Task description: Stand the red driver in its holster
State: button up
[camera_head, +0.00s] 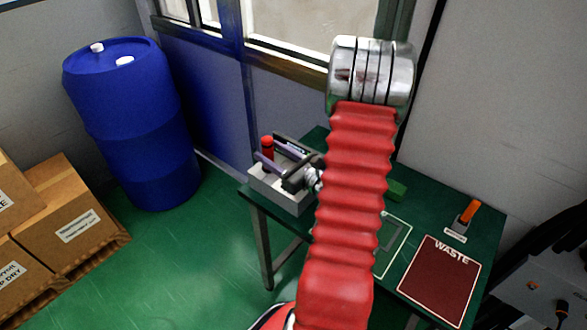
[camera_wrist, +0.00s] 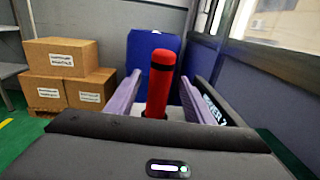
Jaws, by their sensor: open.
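The red driver (camera_head: 267,145) stands upright at the grey box (camera_head: 279,196) on the left end of the green table. Its lower part is hidden by the box and my gripper. In the wrist view the red driver (camera_wrist: 161,78) has a black band and rises between two purple fingers. My gripper (camera_head: 276,152) is open, its fingers on either side of the driver with gaps visible. The driver's holster cannot be surely told; a small grey labelled holder (camera_head: 457,232) with an orange-handled thing (camera_head: 469,211) stands at the table's right.
A dark red WASTE mat (camera_head: 438,279) lies at the table's front right. A blue drum (camera_head: 135,125) and cardboard boxes (camera_head: 68,225) stand on the floor at left.

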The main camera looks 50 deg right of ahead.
jog(key=s, duration=1.2)
jog(key=shift+s+a, duration=0.2)
jog(key=shift+a, duration=0.05)
jog(key=w+a+r+n+g+y, duration=0.15)
jog(key=a+n+g+y, duration=0.4)
jog(key=a+n, duration=0.7)
jog(key=w+a+r+n+g+y, duration=0.1)
jog(key=a+r+n+g+y, duration=0.35)
jog(key=a, duration=1.25)
jog(key=s+a+n+g+h, duration=0.4)
jog(key=s+n+g+h, duration=0.15)
jog(key=n, duration=0.65)
notch_tip(320, 180, up, 8)
jog(key=n+t+h, duration=0.3)
jog(key=n+h, duration=0.1)
jog(key=n, duration=0.3)
jog(key=shift+w+a+r, duration=0.15)
jog(key=shift+w, duration=0.25)
jog(key=shift+c, duration=0.6)
